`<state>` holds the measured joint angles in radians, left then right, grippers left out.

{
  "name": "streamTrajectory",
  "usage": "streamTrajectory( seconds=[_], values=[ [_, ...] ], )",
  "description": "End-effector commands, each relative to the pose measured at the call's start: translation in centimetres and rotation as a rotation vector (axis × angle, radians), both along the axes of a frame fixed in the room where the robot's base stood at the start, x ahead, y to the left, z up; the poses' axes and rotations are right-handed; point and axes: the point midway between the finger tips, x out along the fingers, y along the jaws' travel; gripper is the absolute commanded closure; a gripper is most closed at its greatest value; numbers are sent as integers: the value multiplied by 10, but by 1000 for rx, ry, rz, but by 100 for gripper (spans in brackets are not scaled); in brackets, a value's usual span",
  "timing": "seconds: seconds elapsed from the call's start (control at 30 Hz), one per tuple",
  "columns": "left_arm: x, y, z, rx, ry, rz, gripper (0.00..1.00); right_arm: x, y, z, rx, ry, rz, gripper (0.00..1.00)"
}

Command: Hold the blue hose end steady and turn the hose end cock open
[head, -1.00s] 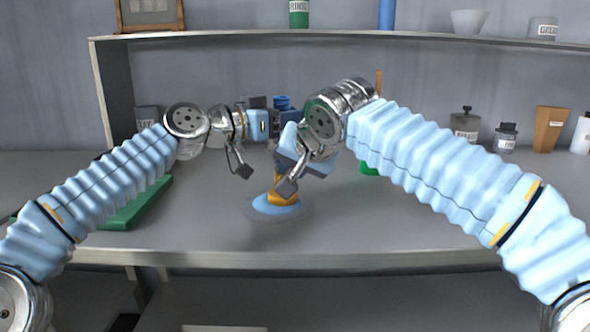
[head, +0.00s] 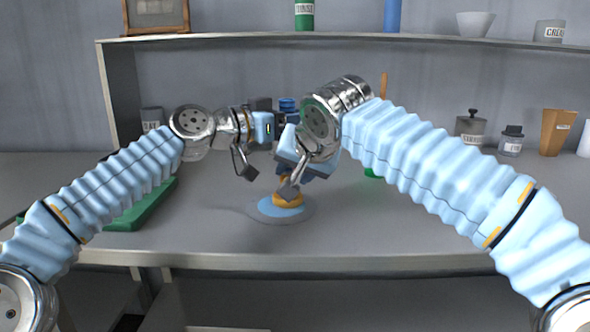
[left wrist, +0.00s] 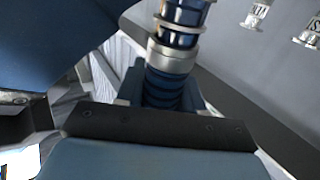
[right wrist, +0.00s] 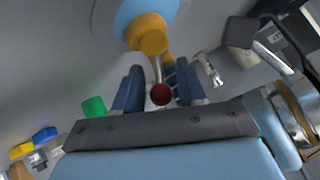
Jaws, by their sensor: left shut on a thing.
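The blue hose end (left wrist: 167,92) shows in the left wrist view as a dark blue ribbed piece below a silver collar, between my left fingers. My left gripper (head: 281,130) is shut on it; the fingertips are mostly hidden in the head view. In the right wrist view, a dark red knob (right wrist: 160,95) on a short metal lever, apparently the cock's handle, shows between my right fingers. My right gripper (right wrist: 158,90) is open around this knob; contact cannot be told. The lever appears in front of a yellow-orange piece (right wrist: 148,36), also low in the head view (head: 288,199).
A pale blue disc (head: 268,209) lies on the grey bench under the yellow-orange piece. A green tray (head: 145,208) lies at left beneath my left arm. Jars (head: 471,128) and a brown container (head: 554,132) stand at back right. The bench front is clear.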

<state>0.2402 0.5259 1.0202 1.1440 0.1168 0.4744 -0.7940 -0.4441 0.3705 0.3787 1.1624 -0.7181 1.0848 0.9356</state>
Motion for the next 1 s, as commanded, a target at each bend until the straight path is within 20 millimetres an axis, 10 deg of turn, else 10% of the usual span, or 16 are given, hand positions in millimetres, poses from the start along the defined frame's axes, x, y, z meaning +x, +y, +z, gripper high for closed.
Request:
streamTrajectory(
  seconds=[1.0],
  values=[
    [0, 1, 0, 1, -1, 2, 97, -85, -32, 79, 0, 0, 0, 60]
  ],
)
